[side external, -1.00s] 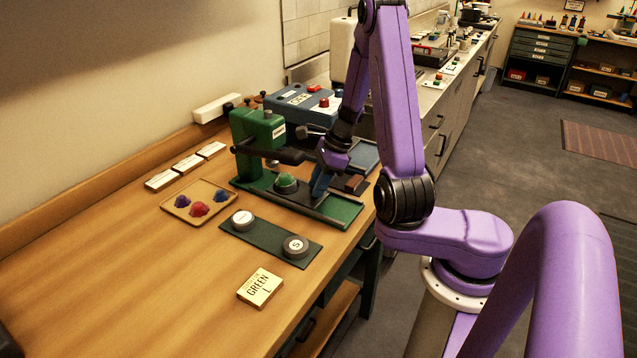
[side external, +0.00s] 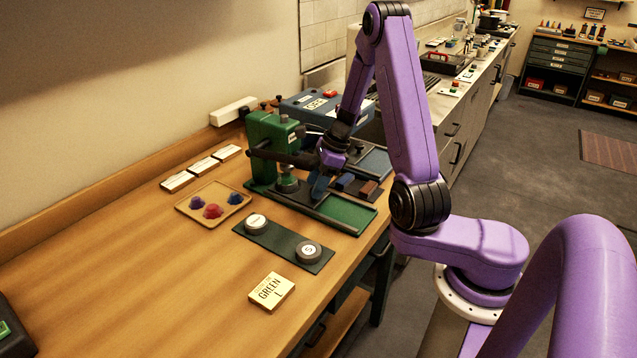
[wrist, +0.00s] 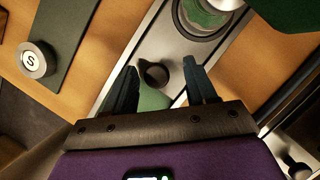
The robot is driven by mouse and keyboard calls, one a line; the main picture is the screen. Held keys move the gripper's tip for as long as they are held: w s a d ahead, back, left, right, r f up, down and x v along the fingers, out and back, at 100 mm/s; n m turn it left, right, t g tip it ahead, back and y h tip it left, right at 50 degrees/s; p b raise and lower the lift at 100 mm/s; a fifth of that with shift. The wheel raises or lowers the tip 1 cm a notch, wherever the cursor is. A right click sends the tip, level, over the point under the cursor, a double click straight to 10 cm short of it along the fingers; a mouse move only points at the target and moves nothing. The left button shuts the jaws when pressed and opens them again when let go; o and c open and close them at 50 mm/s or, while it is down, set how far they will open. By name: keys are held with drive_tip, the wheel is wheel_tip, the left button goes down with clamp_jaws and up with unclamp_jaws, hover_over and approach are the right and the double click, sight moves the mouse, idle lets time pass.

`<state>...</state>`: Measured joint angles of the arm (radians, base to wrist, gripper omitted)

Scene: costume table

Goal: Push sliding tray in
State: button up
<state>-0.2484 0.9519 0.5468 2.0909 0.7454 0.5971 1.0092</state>
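The green press (side external: 275,140) stands at the back of the wooden table. Its sliding tray, a grey plate in the wrist view (wrist: 160,42), runs on a green base (side external: 350,215). A round cup (wrist: 207,12) with a green piece (side external: 287,180) sits on the tray, close under the press head. A dark knob (wrist: 155,74) stands on the tray's near part. My gripper (side external: 318,188) is low over the tray, on the knob side of the cup. In the wrist view my gripper (wrist: 160,68) is open, with one finger either side of the knob and gaps visible.
A wooden tray (side external: 183,208) with coloured pieces lies left of the press. A dark strip (side external: 283,241) with two round buttons and a "GREEN L" card (side external: 271,291) lie in front. A blue box (side external: 322,106) stands behind.

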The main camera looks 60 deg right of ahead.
drive_tip(key=shift+s, duration=0.1)
drive_tip(key=v, duration=1.7)
drive_tip(key=shift+r, duration=0.25)
